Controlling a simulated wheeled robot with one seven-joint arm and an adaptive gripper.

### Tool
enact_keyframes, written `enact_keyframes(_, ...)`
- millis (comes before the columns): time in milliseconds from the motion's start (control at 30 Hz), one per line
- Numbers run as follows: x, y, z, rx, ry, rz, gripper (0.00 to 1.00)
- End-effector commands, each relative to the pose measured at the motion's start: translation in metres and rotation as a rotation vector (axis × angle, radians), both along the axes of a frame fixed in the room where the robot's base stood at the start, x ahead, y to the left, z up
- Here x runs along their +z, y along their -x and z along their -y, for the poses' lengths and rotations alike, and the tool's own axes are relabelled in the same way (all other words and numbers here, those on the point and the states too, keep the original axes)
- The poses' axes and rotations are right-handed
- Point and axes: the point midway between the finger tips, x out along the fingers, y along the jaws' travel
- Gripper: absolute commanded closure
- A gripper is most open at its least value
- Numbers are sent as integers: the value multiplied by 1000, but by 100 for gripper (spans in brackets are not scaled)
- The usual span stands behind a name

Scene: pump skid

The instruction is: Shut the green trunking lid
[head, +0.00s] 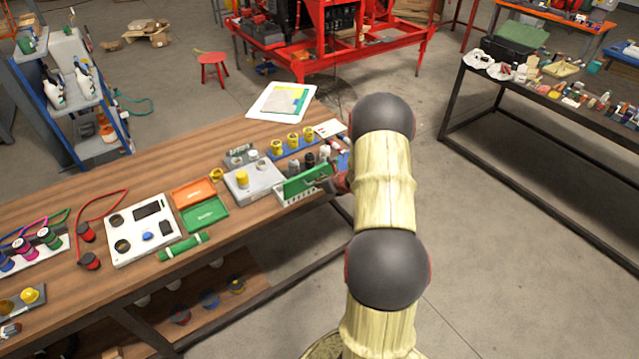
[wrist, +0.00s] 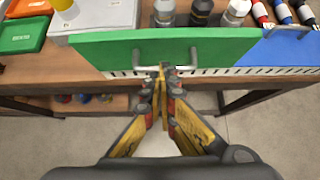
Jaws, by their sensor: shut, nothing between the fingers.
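The green trunking lid (head: 309,181) is a long green panel with a grey bar handle (wrist: 165,58). In the head view it stands raised at a tilt above the white slotted trunking (head: 296,196) at the bench's front edge. In the wrist view the lid (wrist: 105,50) spans the middle, its handle side towards me. My gripper (wrist: 163,70) is shut and empty, with its fingertips at the middle of the handle. I cannot tell whether they touch it. In the head view my arm hides most of the gripper and the lid's right end.
A blue lid (wrist: 285,52) lies along the trunking right of the green one. Behind the lid stand a grey box with a yellow knob (head: 243,181) and several dark and white cylinders (wrist: 201,12). Green and orange trays (head: 205,216) lie to the left. Floor is free right of the bench.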

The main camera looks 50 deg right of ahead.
Motion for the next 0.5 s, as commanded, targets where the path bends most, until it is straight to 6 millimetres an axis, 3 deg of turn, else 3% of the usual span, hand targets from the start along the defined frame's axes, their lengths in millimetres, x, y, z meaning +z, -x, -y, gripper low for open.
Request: enact_keyframes(500, 4, -2, 1, 0, -11, -44, 100)
